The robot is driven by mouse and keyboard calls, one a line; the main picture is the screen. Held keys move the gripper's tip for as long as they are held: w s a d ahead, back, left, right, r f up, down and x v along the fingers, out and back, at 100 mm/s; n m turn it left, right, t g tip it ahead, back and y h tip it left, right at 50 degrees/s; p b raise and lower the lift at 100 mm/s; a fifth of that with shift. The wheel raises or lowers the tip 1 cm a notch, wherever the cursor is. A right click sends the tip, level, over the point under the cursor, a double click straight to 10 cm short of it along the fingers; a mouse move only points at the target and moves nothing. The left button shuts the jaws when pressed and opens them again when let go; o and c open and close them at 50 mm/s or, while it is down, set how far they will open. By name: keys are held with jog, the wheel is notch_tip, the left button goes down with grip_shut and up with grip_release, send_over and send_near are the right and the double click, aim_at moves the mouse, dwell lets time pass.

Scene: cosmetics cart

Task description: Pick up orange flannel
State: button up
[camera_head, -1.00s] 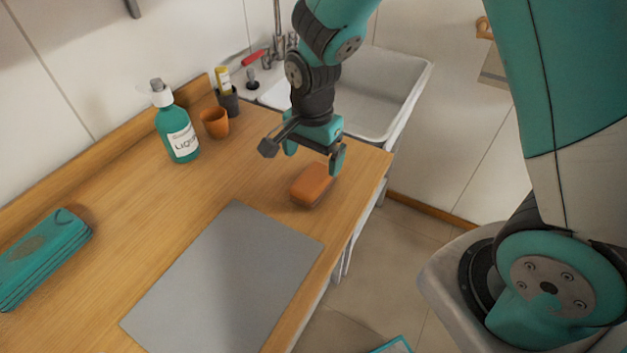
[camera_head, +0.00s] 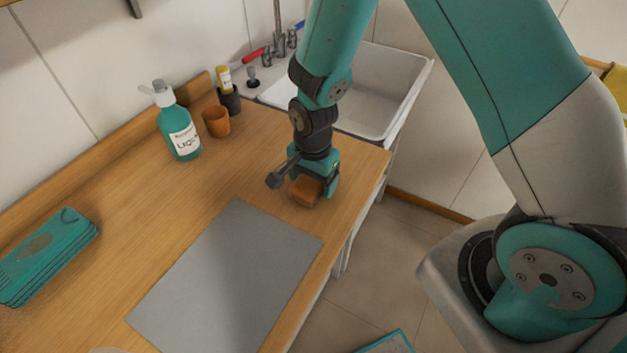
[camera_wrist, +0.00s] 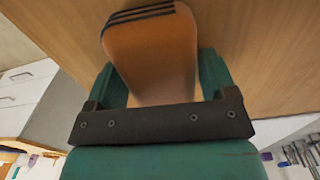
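The orange flannel (camera_head: 304,191) is a folded orange block on the wooden counter, near its right edge and beyond the grey mat. My gripper (camera_head: 314,182) is down over it, pointing at the counter, with a finger on either side. In the wrist view the flannel (camera_wrist: 152,52) lies between the two green fingers, its dark-striped end away from the palm. The fingers look spread around it, with a slight gap at the right one. Part of the flannel is hidden behind the palm bar.
A grey mat (camera_head: 230,275) lies in front of the flannel. A green soap bottle (camera_head: 178,130), an orange cup (camera_head: 216,121) and a dark holder (camera_head: 229,100) stand at the back. A teal folded stack (camera_head: 45,255) is at left. A white sink (camera_head: 375,85) lies behind my arm.

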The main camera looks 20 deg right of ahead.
jog(key=c, duration=0.6)
notch_tip(320, 180, up, 20)
jog(key=b, duration=0.2)
